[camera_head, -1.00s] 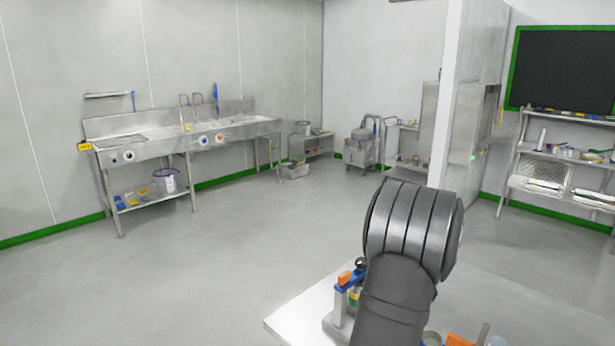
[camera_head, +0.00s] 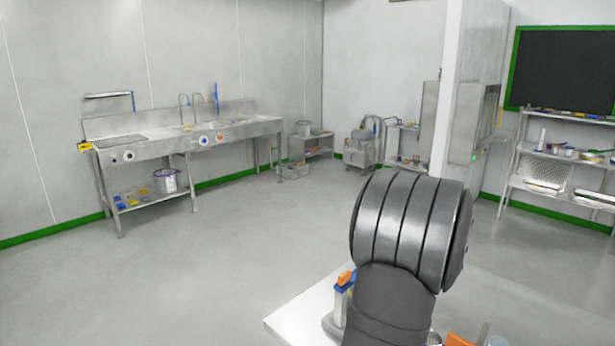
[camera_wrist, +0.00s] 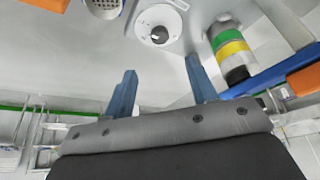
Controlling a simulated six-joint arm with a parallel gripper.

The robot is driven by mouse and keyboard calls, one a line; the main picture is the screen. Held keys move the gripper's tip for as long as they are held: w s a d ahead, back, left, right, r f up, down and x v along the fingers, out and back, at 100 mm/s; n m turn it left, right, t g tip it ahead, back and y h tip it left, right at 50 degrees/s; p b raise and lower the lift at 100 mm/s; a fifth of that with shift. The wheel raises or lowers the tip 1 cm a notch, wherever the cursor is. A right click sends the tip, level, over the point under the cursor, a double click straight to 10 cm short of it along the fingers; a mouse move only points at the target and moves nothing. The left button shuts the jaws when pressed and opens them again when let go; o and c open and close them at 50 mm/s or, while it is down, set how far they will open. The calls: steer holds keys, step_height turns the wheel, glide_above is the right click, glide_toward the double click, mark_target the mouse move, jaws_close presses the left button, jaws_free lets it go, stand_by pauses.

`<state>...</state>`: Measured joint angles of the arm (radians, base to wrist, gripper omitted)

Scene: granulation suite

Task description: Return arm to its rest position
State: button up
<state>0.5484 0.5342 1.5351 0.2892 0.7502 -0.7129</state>
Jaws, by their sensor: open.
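In the wrist view my gripper (camera_wrist: 158,88) shows two blue-grey fingers set well apart, with nothing between them. It is open and empty. In the head view my dark grey arm rises in front at the lower right, and my gripper is not visible there. The fingers point toward a light surface with a white round dial (camera_wrist: 158,24) on it. I cannot tell the distance to it.
A white table (camera_head: 300,318) stands below my arm, with a blue and orange item (camera_head: 344,284) close beside the arm. A striped green and yellow cylinder (camera_wrist: 230,48) is right of my fingers. A steel sink bench (camera_head: 150,147) stands far left; the floor between is open.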

steer(key=x, duration=1.2)
steer(key=shift+f, duration=0.15)
steer(key=shift+d+n, duration=0.1)
steer(key=shift+n, duration=0.2)
steer(key=shift+d+r+n+y, duration=0.15)
steer(key=shift+n+y, duration=0.35)
steer(key=shift+n, duration=0.7)
steer(key=s+r+m, duration=0.1)
steer(key=s+r, duration=0.2)
steer(key=r, duration=0.4)
steer(key=s+r+y, duration=0.1)
steer(key=s+r, duration=0.3)
steer(key=r, duration=0.3)
steer(key=shift+a+r+m, duration=0.25)
steer(key=shift+r+m, duration=0.1)
steer(key=shift+m, duration=0.05)
